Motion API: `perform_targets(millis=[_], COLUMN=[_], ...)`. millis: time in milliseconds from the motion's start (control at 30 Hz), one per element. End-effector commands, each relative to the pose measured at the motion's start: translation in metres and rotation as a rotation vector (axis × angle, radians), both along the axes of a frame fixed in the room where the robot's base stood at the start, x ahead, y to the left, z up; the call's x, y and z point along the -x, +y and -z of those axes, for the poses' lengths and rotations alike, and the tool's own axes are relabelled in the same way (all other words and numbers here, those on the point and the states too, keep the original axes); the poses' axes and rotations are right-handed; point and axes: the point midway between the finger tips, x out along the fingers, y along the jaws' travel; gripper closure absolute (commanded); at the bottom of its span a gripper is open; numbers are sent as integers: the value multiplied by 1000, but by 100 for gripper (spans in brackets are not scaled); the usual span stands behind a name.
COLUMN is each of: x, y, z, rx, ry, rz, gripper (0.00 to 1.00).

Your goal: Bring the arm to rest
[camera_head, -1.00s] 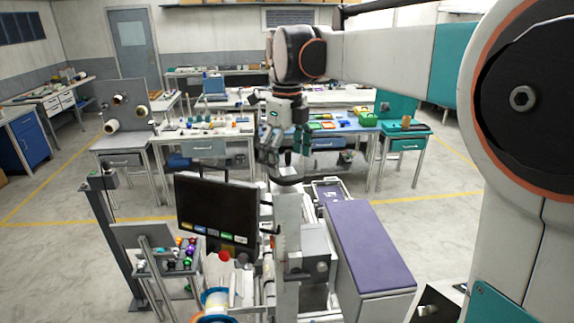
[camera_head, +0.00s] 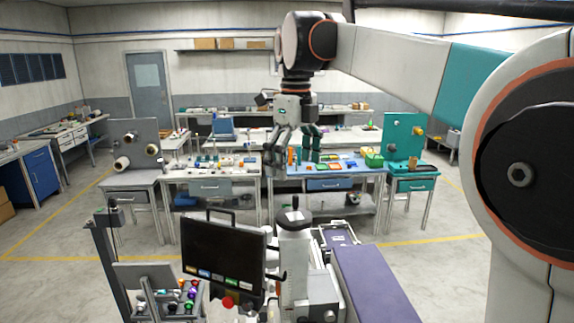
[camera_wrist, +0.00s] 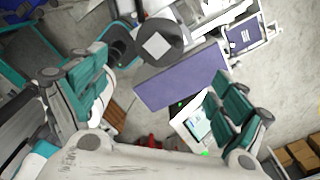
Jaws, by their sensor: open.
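My gripper (camera_head: 297,143) hangs from my raised arm in the head view, fingers pointing down, in front of the blue workbench (camera_head: 335,171). In the wrist view my gripper (camera_wrist: 160,100) has its two teal fingers spread wide apart, with nothing held between them. Below it are a machine with a round dark top (camera_wrist: 158,45) and a purple-topped cabinet (camera_wrist: 182,76), both well beneath the fingers. The machine's round top also shows in the head view (camera_head: 294,219), below my gripper.
A dark monitor panel (camera_head: 222,252) and a rack of coloured knobs (camera_head: 172,297) stand front left. Grey (camera_head: 133,146) and teal (camera_head: 403,137) pegboards stand on benches behind. The floor (camera_head: 420,265) right of the purple cabinet is mostly clear.

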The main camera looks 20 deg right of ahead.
Motion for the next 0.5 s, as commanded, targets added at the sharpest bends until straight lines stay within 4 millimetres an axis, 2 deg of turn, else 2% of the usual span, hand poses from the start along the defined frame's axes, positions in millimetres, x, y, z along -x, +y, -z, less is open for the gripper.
perform_targets(millis=[167, 267, 500], x=[3, 13, 62], y=[0, 0, 1], z=[1, 5, 32], rx=[0, 3, 53], ry=[-7, -32, -155], rz=[-28, -132, -651], gripper=[9, 9, 9])
